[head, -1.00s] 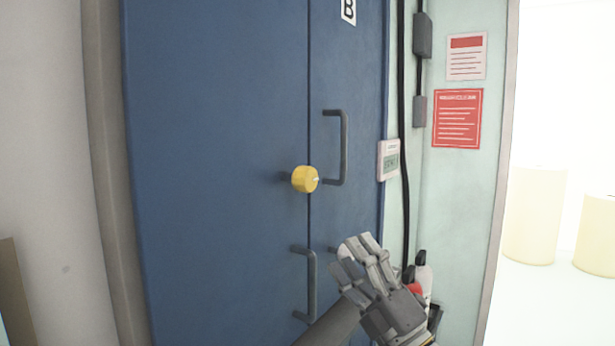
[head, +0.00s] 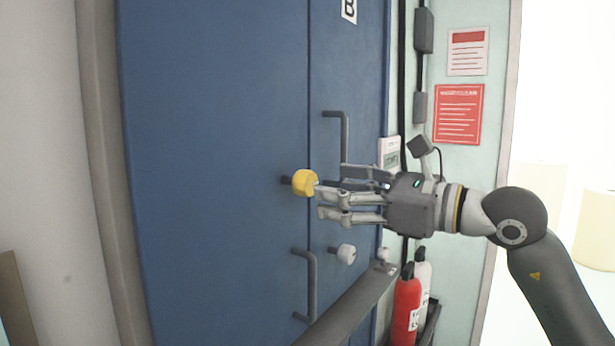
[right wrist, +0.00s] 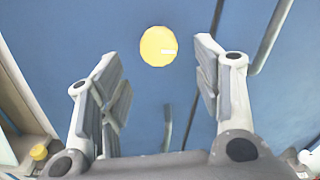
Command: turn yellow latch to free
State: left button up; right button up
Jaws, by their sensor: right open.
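The yellow latch (head: 304,183) is a round knob at the seam between two blue doors. In the right wrist view the latch (right wrist: 158,46) shows its round face with a short white mark pointing right. My right gripper (head: 318,198) comes in from the right, open, with its fingertips just right of the latch in the head view. In the right wrist view the latch lies ahead, between the spread fingers (right wrist: 165,95) and beyond their tips. Nothing is between the fingers. My left gripper is not in view.
A dark upper handle (head: 345,135) is close behind my right fingers. A lower handle (head: 311,285) and a white knob (head: 346,254) are below. A red fire extinguisher (head: 405,312) stands at the lower right, and a wall display (head: 390,150) is partly behind the gripper.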

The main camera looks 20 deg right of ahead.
aim_at(312, 187)
jog(key=p+x, duration=0.2)
jog(key=x, duration=0.4)
jog(key=shift+r, duration=0.1)
jog(key=shift+w+a, duration=0.25)
jog(key=shift+w, duration=0.05)
jog(key=c, duration=1)
